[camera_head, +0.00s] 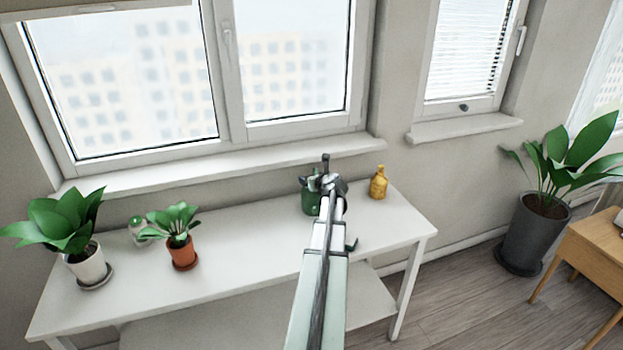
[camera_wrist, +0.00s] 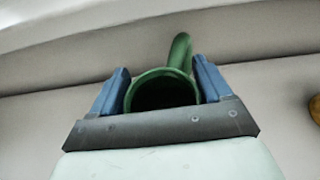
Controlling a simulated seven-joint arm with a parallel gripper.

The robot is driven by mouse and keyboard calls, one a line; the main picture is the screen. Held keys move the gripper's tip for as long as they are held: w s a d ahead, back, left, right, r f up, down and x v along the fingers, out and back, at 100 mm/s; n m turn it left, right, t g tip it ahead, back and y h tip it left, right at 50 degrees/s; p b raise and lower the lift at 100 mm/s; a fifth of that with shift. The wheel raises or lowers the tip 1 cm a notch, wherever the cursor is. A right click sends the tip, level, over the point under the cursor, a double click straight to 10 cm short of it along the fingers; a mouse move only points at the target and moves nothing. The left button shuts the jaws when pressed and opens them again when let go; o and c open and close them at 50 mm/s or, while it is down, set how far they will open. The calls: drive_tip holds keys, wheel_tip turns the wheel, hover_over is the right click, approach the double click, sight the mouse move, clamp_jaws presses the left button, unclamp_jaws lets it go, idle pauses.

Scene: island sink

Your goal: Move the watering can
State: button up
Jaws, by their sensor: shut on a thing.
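The green watering can (camera_head: 309,203) is at the right part of the white table in the head view, partly hidden behind my arm. In the wrist view the can (camera_wrist: 182,52) shows its round open top and a green curved part rising behind it. My gripper (camera_head: 326,180) is at the can. In the wrist view the blue fingers of my gripper (camera_wrist: 158,92) stand on both sides of the can's top, shut on it. I cannot tell whether the can's base touches the table.
The white table (camera_head: 230,262) holds a large plant in a white pot (camera_head: 90,265), a small plant in a terracotta pot (camera_head: 182,253), a green-and-clear item (camera_head: 139,230) and a yellow bottle (camera_head: 378,183) just right of the can. The table's middle is clear. The window sill (camera_head: 240,160) runs behind.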

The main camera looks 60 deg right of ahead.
drive_tip(key=shift+s+a, duration=0.6)
drive_tip(key=shift+s, duration=0.35)
drive_tip(key=o, duration=1.1)
drive_tip(key=shift+o, duration=0.2)
drive_tip(key=v, duration=1.4)
drive_tip(key=shift+w+d+f, duration=0.1)
